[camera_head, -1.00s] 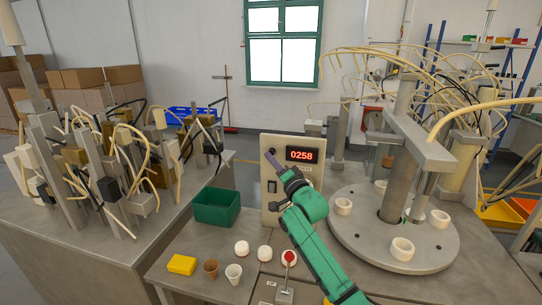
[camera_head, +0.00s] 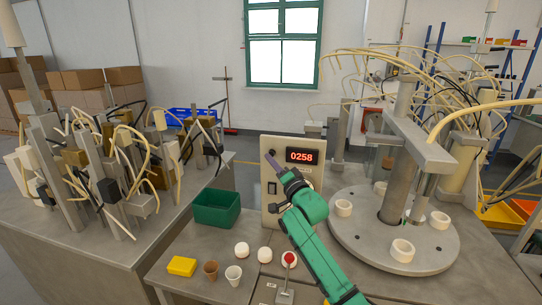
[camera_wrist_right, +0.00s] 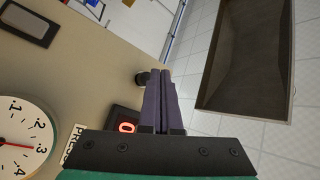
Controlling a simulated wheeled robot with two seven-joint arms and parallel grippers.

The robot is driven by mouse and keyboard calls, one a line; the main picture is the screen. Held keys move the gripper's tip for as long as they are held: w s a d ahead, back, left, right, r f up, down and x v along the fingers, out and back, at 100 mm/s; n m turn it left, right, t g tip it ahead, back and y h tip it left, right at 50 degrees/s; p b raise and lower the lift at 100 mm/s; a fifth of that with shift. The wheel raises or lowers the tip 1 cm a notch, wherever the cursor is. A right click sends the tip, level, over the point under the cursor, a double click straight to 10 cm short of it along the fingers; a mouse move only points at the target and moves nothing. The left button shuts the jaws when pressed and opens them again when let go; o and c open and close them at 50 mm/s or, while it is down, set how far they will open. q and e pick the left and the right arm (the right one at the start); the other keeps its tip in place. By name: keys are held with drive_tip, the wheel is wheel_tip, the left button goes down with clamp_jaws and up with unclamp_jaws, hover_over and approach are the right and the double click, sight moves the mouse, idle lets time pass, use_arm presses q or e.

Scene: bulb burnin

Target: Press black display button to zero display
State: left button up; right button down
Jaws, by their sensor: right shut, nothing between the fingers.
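The beige display panel (camera_head: 267,214) stands upright on the bench, its red display (camera_head: 302,156) reading 0258. My right gripper (camera_head: 269,157) is shut and empty, its dark purple fingers in front of the panel's upper left. In the right wrist view the shut fingertips (camera_wrist_right: 164,72) are right beside the round black button (camera_wrist_right: 142,79), which sticks out of the panel. The fingers partly cover it, and I cannot tell whether they touch it. Part of the red display (camera_wrist_right: 125,127) shows behind my gripper. My left gripper is not in view.
The wrist view shows a round dial (camera_wrist_right: 18,142) and a dark switch (camera_wrist_right: 30,20) on the panel. A green bin (camera_head: 217,222) stands left of the panel. A yellow block (camera_head: 181,266), cups and a red-knobbed lever (camera_head: 289,258) are in front. A round turntable (camera_head: 368,250) is at right.

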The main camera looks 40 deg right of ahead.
drive_tip(key=shift+w+d, duration=0.1)
drive_tip(key=shift+d, duration=0.05)
idle(0.8)
drive_tip(key=shift+w+d, duration=0.15)
drive_tip(key=shift+d, duration=0.1)
drive_tip(key=shift+w+d, duration=0.25)
drive_tip(key=shift+d, duration=0.1)
idle(0.7)
drive_tip(key=shift+s+a+p, duration=0.55)
drive_tip(key=shift+a+p, duration=0.05)
drive_tip(key=shift+a, duration=0.15)
